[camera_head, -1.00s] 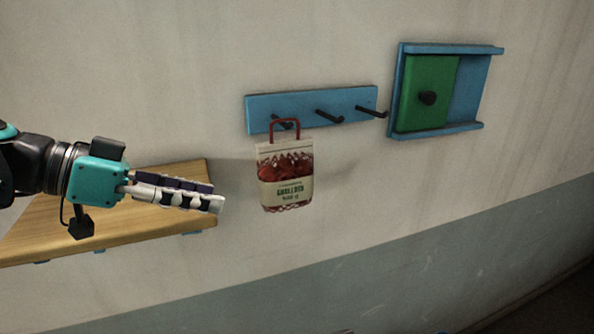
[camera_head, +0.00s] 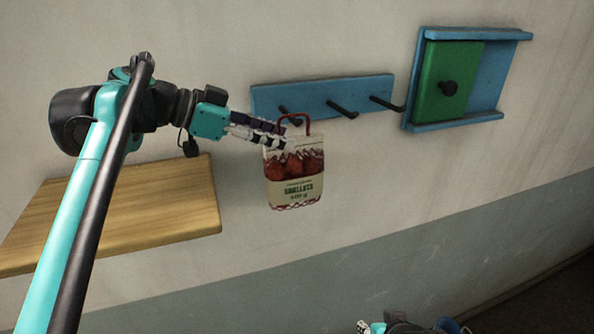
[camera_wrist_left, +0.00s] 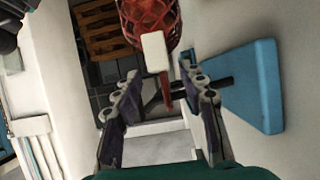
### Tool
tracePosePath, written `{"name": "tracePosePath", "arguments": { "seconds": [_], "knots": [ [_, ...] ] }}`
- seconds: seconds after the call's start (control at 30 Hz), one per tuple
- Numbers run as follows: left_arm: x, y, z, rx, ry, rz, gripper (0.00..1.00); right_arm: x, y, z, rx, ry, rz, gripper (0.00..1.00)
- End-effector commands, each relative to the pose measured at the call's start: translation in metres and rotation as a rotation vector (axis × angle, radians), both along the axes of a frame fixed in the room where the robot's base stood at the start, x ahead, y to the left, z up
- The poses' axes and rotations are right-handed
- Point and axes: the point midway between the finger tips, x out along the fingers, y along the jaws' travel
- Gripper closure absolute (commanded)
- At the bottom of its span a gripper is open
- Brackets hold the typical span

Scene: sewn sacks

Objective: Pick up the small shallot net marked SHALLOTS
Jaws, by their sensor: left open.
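The small shallot net (camera_head: 294,175) is a red mesh bag with a cream label and a red loop handle. It hangs by the handle at the leftmost black hook of the blue rack. My left gripper (camera_head: 282,137) is open at the top left of the net, with its fingertips at the handle. In the left wrist view, the net (camera_wrist_left: 150,22) is at the top, and its red handle lies between the open fingers (camera_wrist_left: 162,92). I cannot tell whether they touch it. Part of what seems to be my right gripper (camera_head: 410,327) shows at the bottom edge.
The blue hook rack (camera_head: 360,90) has two free hooks to the right of the net. A blue frame with a green sliding panel (camera_head: 440,80) is further right. A wooden shelf (camera_head: 160,215) is at the lower left, below my left arm. The wall under the net is clear.

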Motion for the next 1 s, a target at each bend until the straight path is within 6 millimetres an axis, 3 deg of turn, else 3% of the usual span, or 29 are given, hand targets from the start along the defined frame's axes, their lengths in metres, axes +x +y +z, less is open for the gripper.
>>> {"name": "tracePosePath", "arguments": {
  "seconds": [0.2,0.5,0.67,1.0],
  "knots": [
    [0.008,-0.030,-0.010,0.001,0.001,-0.003,0.59,0.000,0.000,0.012,0.000,0.000,0.000,0.60],
    [0.010,-0.034,-0.014,0.000,0.000,0.001,0.59,0.000,0.000,0.012,0.000,0.000,0.000,0.60],
    [0.010,-0.034,-0.014,0.000,0.000,0.000,0.98,0.000,0.000,0.012,0.000,0.000,0.000,0.60],
    [0.010,-0.034,-0.014,-0.001,0.000,0.000,1.00,0.000,0.000,0.012,0.000,0.000,0.000,0.60]
  ]
}}
